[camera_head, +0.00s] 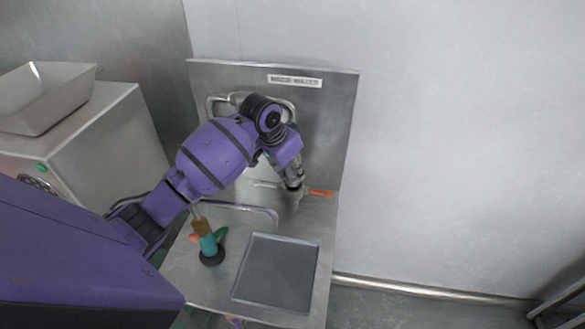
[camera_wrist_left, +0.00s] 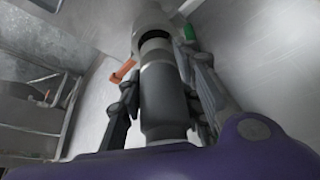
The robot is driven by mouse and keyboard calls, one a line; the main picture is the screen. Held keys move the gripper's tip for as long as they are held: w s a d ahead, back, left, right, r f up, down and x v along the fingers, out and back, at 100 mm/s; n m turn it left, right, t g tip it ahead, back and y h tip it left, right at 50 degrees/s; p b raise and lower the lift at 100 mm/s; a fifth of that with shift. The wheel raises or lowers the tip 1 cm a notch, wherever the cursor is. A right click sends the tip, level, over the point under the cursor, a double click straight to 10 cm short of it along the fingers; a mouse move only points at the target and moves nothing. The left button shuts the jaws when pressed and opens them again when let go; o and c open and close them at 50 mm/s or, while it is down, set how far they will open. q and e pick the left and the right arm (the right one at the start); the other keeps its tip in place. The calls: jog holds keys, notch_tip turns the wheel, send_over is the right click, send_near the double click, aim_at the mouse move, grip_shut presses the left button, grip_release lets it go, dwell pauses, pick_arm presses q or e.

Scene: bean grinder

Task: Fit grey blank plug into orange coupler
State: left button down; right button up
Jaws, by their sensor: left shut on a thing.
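My left gripper (camera_head: 292,184) is shut on the grey blank plug (camera_wrist_left: 164,98), a dark grey stepped cylinder between its fingers in the left wrist view. A pale metal coupler body (camera_wrist_left: 150,16) with a dark round mouth meets the far end of the plug. I cannot tell how deep the plug sits in it. An orange lever (camera_wrist_left: 122,71) sticks out beside this body, and it also shows in the head view (camera_head: 321,193) just right of the gripper. A green part (camera_wrist_left: 188,31) is on the other side. My right gripper is not in view.
A teal fitting (camera_head: 208,245) with a black base stands left of a grey tray (camera_head: 276,272) on the steel bench. A bent metal rail (camera_head: 245,209) lies behind them. A steel machine with a hopper (camera_head: 45,95) is at the left. A labelled back panel (camera_head: 325,105) rises behind.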

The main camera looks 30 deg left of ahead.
pick_arm(q)
jog(key=shift+f, duration=1.2)
jog(key=c, duration=1.2)
grip_release()
jog(key=v, duration=1.2)
jog(key=shift+r, duration=0.1)
